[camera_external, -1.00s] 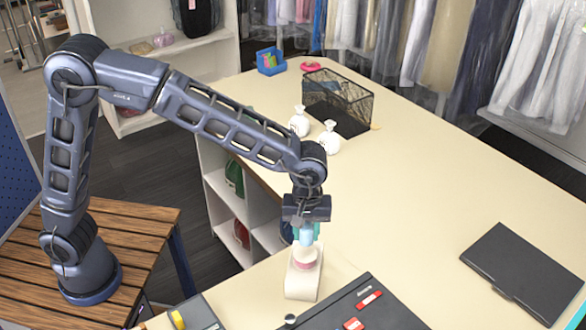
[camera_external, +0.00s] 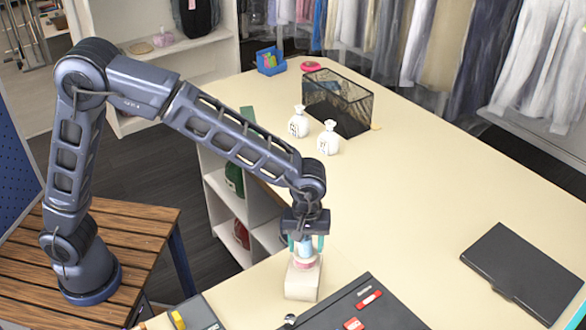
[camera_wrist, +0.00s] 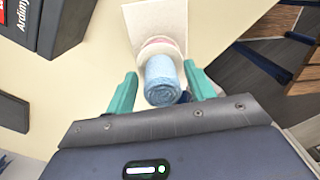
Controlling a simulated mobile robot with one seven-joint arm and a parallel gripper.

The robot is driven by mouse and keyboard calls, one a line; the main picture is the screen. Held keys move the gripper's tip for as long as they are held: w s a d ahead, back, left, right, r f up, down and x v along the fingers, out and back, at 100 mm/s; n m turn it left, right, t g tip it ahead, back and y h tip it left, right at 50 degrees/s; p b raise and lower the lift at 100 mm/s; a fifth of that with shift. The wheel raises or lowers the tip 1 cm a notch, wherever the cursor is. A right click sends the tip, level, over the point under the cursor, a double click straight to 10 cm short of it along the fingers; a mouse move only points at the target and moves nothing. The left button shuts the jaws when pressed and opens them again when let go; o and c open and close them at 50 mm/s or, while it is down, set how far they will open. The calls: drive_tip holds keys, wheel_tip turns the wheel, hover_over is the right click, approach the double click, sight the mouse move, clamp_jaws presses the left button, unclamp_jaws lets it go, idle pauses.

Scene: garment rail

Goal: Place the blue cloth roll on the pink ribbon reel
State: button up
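The blue cloth roll (camera_external: 304,246) stands upright on the pink ribbon reel (camera_external: 304,264). The reel rests on a white block (camera_external: 301,285) near the counter's front edge. In the wrist view the blue roll (camera_wrist: 163,82) covers most of the pink reel (camera_wrist: 160,44), and the white block (camera_wrist: 152,18) shows behind. My gripper (camera_external: 306,244) is around the roll with its teal fingers apart. In the wrist view the gripper (camera_wrist: 160,80) shows a gap between each finger and the roll. The roll looks centred on the reel, though its underside is hidden.
A black case (camera_external: 362,308) lies just right of the block, and a dark flat folder (camera_external: 522,270) lies farther right. Two white bottles (camera_external: 327,139) and a black mesh basket (camera_external: 337,98) stand farther back. The middle of the counter is clear.

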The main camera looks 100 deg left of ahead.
sight(306, 238)
wheel_tip(306, 238, up, 11)
drive_tip(key=shift+r, duration=0.1)
drive_tip(key=s+d+r+m+t, duration=0.1)
drive_tip(key=s+d+r+m, duration=0.15)
drive_tip(key=s, duration=0.45)
drive_tip(key=s+d+r+m+t, duration=0.1)
drive_tip(key=s+r+m, duration=0.3)
drive_tip(key=s, duration=0.4)
drive_tip(key=s+d+r+m, duration=0.1)
drive_tip(key=s+r+m, duration=0.2)
drive_tip(key=s, duration=0.4)
drive_tip(key=s+d+f+m+t, duration=0.1)
drive_tip(key=s+m, duration=0.4)
drive_tip(key=s, duration=0.5)
drive_tip(key=s+d+f+m+t, duration=0.1)
drive_tip(key=s+f+m, duration=0.3)
drive_tip(key=s, duration=0.5)
drive_tip(key=shift+s+d+f+m+t, duration=0.2)
drive_tip(key=shift+s+d+m+t, duration=0.15)
drive_tip(key=shift+d, duration=0.2)
